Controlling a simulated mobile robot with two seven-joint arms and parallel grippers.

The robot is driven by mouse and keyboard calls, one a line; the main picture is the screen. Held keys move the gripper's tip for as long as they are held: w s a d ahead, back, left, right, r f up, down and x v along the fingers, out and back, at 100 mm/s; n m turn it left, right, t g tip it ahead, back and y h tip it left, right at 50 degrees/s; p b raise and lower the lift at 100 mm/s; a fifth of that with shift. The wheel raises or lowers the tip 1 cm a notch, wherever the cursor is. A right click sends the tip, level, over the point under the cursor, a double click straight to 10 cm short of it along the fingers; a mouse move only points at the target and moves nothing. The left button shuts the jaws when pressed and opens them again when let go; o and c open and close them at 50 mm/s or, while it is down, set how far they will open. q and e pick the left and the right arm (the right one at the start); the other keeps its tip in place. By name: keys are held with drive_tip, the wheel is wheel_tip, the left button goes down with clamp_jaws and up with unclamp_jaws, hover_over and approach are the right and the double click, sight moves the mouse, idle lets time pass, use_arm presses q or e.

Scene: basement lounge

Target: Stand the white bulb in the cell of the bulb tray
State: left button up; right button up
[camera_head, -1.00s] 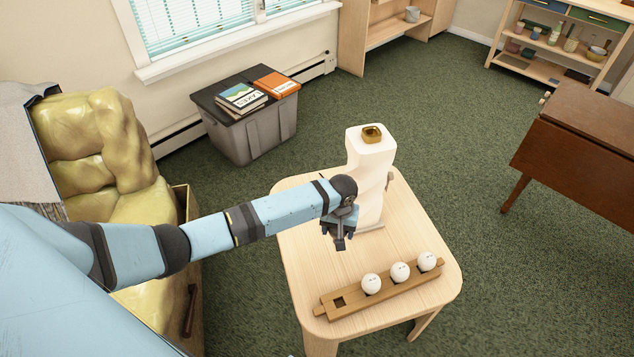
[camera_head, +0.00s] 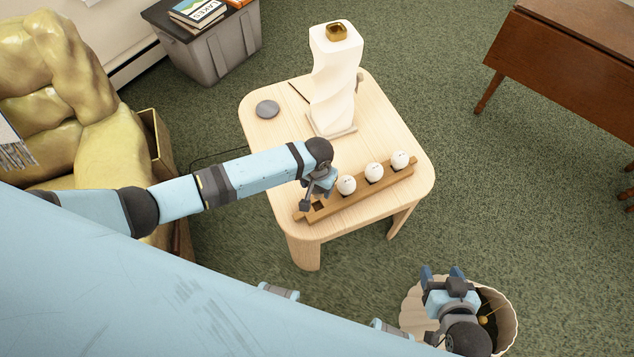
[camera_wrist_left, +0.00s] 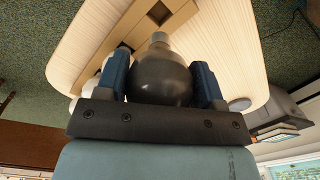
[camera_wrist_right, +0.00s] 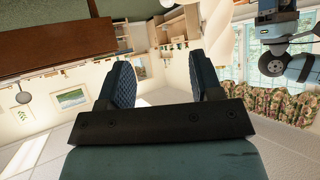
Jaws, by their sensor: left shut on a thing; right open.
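The bulb tray (camera_head: 372,205) is a long wooden strip along the table's near edge. Three white bulbs (camera_head: 374,172) stand in it, and the square cell at its left end (camera_head: 319,206) is empty. My left gripper (camera_head: 317,194) is low over that end, shut on a round bulb with a metal base. In the left wrist view the held bulb (camera_wrist_left: 160,80) looks dark grey between the fingers, its base pointing towards the empty cell (camera_wrist_left: 159,12). A gap between base and cell is not clear. My right gripper (camera_head: 442,277) is open and empty, away from the table.
A white twisted lamp base (camera_head: 334,85) with a brass top stands on the wooden table (camera_head: 385,120) behind the tray. A grey disc (camera_head: 267,109) lies at the table's left. A pale basket (camera_head: 412,308) is below my right gripper. A yellow armchair (camera_head: 80,110) stands left.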

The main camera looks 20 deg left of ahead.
use_arm(q)
drive_tip(key=shift+r, duration=0.1)
wheel_tip(320, 180, down, 2)
drive_tip(key=shift+f+b, duration=0.1)
drive_tip(key=shift+b, duration=0.45)
drive_tip(key=shift+f+b, duration=0.45)
drive_tip(key=shift+f, duration=0.45)
drive_tip(key=shift+f+b, duration=0.75)
drive_tip(key=shift+f, duration=0.7)
drive_tip(key=shift+f+b, duration=0.4)
drive_tip(key=shift+f, duration=0.8)
use_arm(e)
drive_tip(key=shift+w+a+f, duration=0.15)
drive_tip(key=shift+f, duration=1.2)
use_arm(q)
drive_tip(key=o, duration=0.9)
